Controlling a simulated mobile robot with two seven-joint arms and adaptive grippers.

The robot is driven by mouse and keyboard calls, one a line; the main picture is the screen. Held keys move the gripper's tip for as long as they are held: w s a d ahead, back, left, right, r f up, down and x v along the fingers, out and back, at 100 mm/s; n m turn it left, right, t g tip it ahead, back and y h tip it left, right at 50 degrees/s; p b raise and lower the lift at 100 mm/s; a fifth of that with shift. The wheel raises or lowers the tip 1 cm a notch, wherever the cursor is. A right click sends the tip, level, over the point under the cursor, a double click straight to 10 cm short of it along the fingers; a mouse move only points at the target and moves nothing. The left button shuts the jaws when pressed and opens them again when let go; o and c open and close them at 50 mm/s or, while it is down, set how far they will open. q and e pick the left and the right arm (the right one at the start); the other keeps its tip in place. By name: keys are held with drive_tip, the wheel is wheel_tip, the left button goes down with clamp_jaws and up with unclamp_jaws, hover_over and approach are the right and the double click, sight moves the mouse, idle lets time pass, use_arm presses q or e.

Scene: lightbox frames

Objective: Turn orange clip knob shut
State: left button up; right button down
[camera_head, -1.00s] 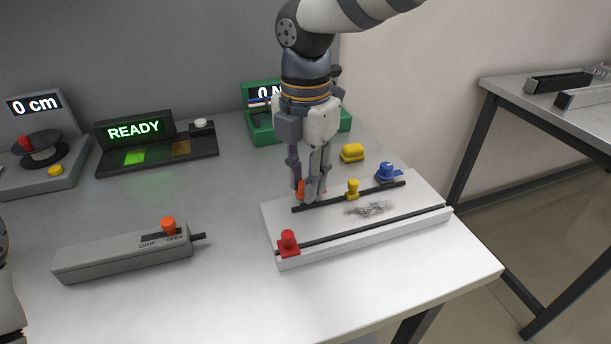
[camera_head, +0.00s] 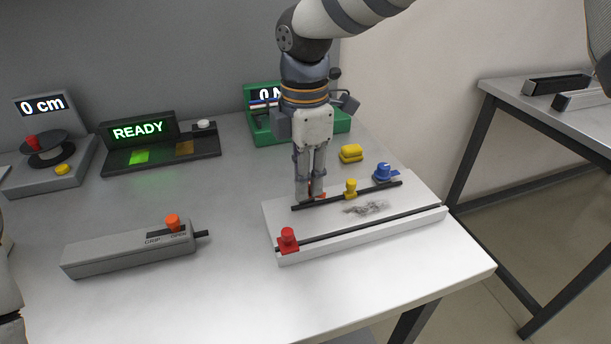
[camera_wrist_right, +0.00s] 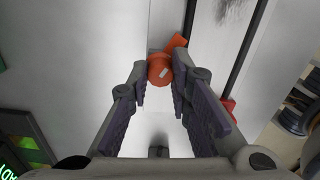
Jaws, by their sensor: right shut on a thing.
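The orange clip knob (camera_wrist_right: 159,70) sits between the fingertips of my right gripper (camera_wrist_right: 160,76) in the wrist view. An orange arm of the clip sticks out beside the round knob. In the head view the right gripper (camera_head: 310,197) points straight down at the left end of the rear black rail on the white board (camera_head: 275,215). Its fingers are shut on the knob and hide most of it; only a bit of orange shows. A yellow clip (camera_head: 351,188) and a blue clip (camera_head: 384,172) stand farther right.
A red clip (camera_head: 288,239) stands on the board's front rail. A yellow block (camera_head: 350,153) lies behind the board. A READY panel (camera_head: 138,131) and a green device (camera_head: 262,133) stand at the back.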

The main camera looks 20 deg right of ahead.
drive_tip(key=m, duration=1.2)
drive_tip(key=shift+m, duration=0.3)
drive_tip(key=shift+f, duration=0.1)
idle(0.3)
drive_tip(key=c, duration=1.4)
unclamp_jaws()
drive_tip(key=shift+c, duration=0.2)
wheel_tip(320, 180, up, 12)
